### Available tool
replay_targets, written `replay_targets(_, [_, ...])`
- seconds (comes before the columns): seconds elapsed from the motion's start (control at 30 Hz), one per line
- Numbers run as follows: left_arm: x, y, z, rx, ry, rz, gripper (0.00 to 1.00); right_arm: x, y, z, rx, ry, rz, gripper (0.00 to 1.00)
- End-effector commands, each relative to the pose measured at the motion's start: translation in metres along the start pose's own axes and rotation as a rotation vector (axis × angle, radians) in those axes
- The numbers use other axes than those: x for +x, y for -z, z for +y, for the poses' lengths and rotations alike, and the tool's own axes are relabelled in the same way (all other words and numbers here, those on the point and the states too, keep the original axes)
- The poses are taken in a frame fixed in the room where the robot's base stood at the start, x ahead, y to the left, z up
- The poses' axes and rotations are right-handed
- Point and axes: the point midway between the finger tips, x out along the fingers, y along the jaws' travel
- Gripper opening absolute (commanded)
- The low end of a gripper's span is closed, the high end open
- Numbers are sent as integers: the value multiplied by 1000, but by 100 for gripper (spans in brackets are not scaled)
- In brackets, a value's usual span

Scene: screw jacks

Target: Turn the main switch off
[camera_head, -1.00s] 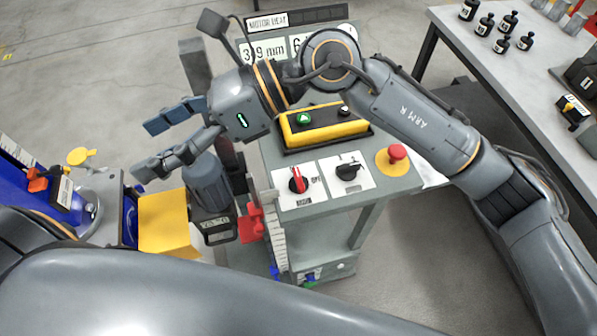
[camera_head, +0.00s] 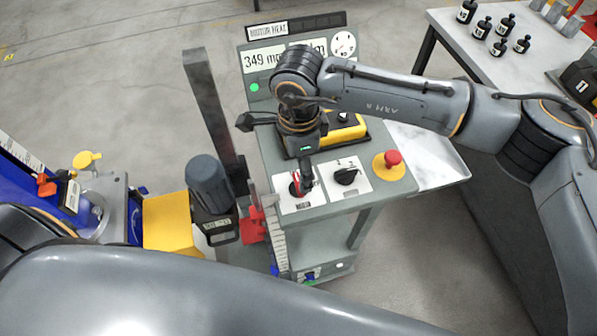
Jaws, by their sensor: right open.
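The main switch (camera_head: 294,188) is a red rotary knob on a white plate (camera_head: 285,207) at the front left of the grey control panel. My right gripper (camera_head: 274,155) is open above the panel. One dark finger comes down over the right side of the red knob and hides part of it; I cannot tell whether they touch. The other finger sticks out to the left, past the panel's edge. My left gripper is out of view; only my left arm shows along the bottom.
Right of the main switch are a black selector knob (camera_head: 346,175) and a red mushroom button (camera_head: 392,159) on a yellow base. A yellow button box (camera_head: 347,131) sits behind. A dark motor (camera_head: 208,187) and a post (camera_head: 209,105) stand left. A table (camera_head: 450,32) is at back right.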

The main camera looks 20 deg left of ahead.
Motion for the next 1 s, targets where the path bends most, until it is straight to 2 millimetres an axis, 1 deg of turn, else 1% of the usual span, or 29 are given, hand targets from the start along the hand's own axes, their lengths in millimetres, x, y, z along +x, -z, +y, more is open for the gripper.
replay_targets(0.03, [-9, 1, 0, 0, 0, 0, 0, 7, -1, 1, 0, -5, -2, 75])
replay_targets(0.2, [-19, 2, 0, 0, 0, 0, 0, 37, -1, 1, 1, -4, -2, 75])
replay_targets(0.3, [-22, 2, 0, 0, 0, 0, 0, 49, -1, 0, 0, -2, -2, 75])
replay_targets(0.4, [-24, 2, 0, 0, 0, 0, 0, 56, -1, 0, -1, -1, -2, 75])
replay_targets(0.5, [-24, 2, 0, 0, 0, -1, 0, 59, -1, 0, -2, 0, -2, 75])
replay_targets(0.7, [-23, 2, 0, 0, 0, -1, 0, 59, -1, 0, -1, 1, -2, 75])
replay_targets(0.73, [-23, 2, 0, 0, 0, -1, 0, 59, -1, 0, -1, 1, -2, 73])
replay_targets(0.77, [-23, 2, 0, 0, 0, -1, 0, 59, -1, 0, -1, 1, -2, 67])
replay_targets(0.8, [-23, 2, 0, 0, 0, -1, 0, 59, -1, 0, -1, 1, -2, 59])
replay_targets(0.87, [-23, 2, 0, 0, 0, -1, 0, 59, -1, 0, -1, 1, -2, 47])
replay_targets(0.9, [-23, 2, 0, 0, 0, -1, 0, 59, -1, 0, -1, 0, -2, 39])
replay_targets(1.0, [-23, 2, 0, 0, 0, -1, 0, 59, -1, 0, -1, 1, -2, 21])
